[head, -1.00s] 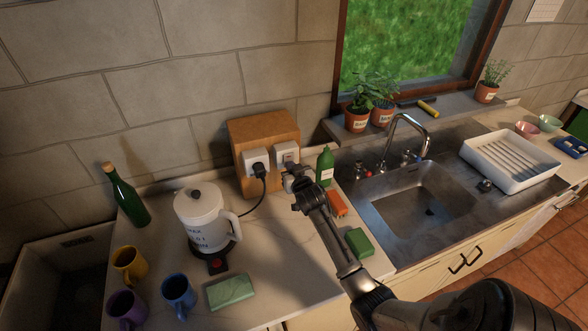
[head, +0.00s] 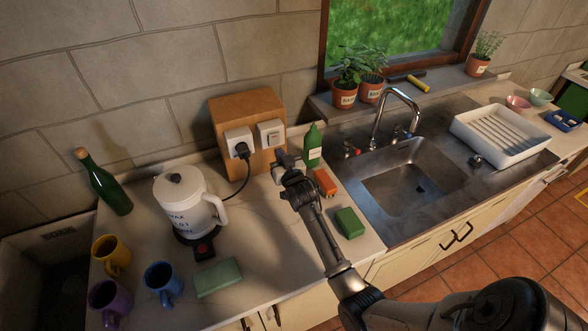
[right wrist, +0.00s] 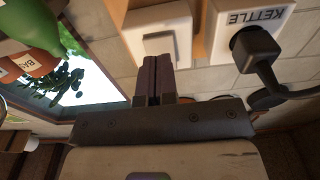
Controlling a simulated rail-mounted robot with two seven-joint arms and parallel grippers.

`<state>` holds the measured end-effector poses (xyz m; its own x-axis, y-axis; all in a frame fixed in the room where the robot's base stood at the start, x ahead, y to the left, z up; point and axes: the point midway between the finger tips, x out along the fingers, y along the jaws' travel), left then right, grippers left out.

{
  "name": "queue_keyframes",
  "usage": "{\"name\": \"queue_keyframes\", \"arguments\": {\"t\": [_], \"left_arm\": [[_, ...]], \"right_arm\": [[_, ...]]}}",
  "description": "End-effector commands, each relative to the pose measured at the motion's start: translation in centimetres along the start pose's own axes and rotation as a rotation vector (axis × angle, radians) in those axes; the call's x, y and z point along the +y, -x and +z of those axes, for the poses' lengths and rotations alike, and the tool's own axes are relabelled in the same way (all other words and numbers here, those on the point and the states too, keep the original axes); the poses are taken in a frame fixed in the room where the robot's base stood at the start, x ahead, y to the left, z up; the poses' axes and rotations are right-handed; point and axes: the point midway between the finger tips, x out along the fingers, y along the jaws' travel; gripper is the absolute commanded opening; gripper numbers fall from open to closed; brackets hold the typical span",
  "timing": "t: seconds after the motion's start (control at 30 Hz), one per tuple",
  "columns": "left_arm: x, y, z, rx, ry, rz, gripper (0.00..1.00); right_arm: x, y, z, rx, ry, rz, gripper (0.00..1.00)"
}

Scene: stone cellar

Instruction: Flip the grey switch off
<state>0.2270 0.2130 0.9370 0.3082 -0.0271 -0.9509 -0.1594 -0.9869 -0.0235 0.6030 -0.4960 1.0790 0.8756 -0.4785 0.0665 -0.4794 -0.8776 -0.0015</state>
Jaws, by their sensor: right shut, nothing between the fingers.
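The switch (head: 275,128) is a pale grey-white plate with a small rocker, on the front of a wooden box against the wall. In the right wrist view the switch (right wrist: 157,20) shows close up, right beyond my fingertips, which cover part of it. My right gripper (head: 281,157) is shut and empty, just in front of and below the switch in the head view. Its dark fingers lie together in the right wrist view (right wrist: 154,68). I cannot tell whether they touch the rocker. My left gripper is not in view.
A socket (head: 237,136) labelled KETTLE, with a black plug, sits left of the switch on the wooden box (head: 243,105). A green bottle (head: 313,147) and orange block (head: 325,183) stand close right of my gripper. The white kettle (head: 184,202) stands left.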

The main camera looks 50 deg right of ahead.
Motion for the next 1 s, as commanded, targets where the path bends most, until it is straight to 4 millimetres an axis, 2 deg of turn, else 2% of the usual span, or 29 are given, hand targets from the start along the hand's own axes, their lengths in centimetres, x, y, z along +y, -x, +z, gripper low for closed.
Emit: {"name": "queue_keyframes", "arguments": {"t": [0.03, 0.07, 0.3, 0.5, 0.7, 1.0], "left_arm": [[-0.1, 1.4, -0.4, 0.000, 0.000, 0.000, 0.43], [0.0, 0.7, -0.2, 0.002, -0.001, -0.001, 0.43], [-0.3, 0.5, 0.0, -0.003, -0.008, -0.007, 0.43], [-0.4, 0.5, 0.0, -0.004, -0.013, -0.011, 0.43], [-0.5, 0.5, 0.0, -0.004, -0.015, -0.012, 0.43], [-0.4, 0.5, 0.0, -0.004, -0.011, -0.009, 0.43]], "right_arm": [[-0.4, 1.2, -0.6, -0.001, -0.002, -0.005, 0.00], [-0.3, 1.9, -0.1, 0.002, -0.001, -0.004, 0.00], [-0.3, 6.6, -0.1, 0.005, -0.001, -0.005, 0.00], [-0.3, 9.2, -0.1, 0.006, -0.001, -0.005, 0.00], [-0.3, 10.5, -0.2, 0.007, -0.001, -0.005, 0.00], [-0.3, 10.7, -0.2, 0.008, -0.001, -0.005, 0.00]]}}
